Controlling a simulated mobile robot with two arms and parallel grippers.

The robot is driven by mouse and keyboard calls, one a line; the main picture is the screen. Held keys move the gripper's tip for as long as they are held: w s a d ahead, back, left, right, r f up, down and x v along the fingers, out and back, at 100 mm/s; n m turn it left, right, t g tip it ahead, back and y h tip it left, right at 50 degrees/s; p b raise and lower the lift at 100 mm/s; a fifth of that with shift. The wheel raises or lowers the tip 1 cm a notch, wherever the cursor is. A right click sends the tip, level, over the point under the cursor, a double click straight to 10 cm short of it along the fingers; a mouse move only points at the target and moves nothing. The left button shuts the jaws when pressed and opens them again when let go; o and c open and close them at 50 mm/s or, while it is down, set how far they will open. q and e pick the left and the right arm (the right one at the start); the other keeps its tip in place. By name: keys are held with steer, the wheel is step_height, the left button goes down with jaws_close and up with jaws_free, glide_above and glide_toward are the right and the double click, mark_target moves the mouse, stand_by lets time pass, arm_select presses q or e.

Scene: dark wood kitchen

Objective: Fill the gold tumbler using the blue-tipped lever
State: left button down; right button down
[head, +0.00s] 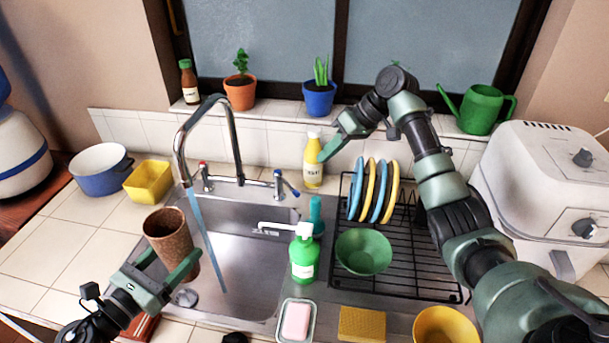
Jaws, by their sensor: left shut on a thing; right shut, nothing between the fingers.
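The gold tumbler (169,238) looks brown and speckled, and is held near upright over the left part of the sink. My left gripper (172,266) is shut on it, with a finger on either side. A blue stream of water (207,238) runs from the tall faucet (236,140) into the basin, just right of the tumbler; it appears to miss the cup. The blue-tipped lever (284,184) stands right of the faucet base, and a red-tipped lever (204,175) stands left of it. My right gripper (325,156) is shut and empty, by the yellow bottle, above and right of the blue-tipped lever.
The yellow bottle (313,163) stands behind the sink. A green soap dispenser (303,256) stands at the sink's right edge. A dish rack (410,270) with plates and a green bowl (363,252) is to the right. A yellow container (148,181) and blue-white pot (101,169) are left.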

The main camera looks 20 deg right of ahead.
mark_target(286, 184)
arm_select(q)
steer(key=shift+r, duration=0.1)
arm_select(e)
steer(key=x, duration=1)
steer(key=shift+s+a+f+m, duration=0.1)
steer(key=shift+s+a+m, duration=0.2)
steer(key=shift+m, duration=0.4)
steer(key=a+m+t+h, duration=0.1)
steer(key=m, duration=0.1)
steer(key=a+m+t+h, duration=0.1)
steer(key=a+m, duration=0.1)
steer(key=shift+s+a, duration=0.3)
steer(key=shift+s, duration=0.1)
steer(key=shift+a+m+t+h, duration=0.3)
steer(key=shift+a+m+h, duration=0.1)
steer(key=shift+a+m, duration=0.1)
steer(key=shift+w+a, duration=0.15)
steer(key=shift+a, duration=0.65)
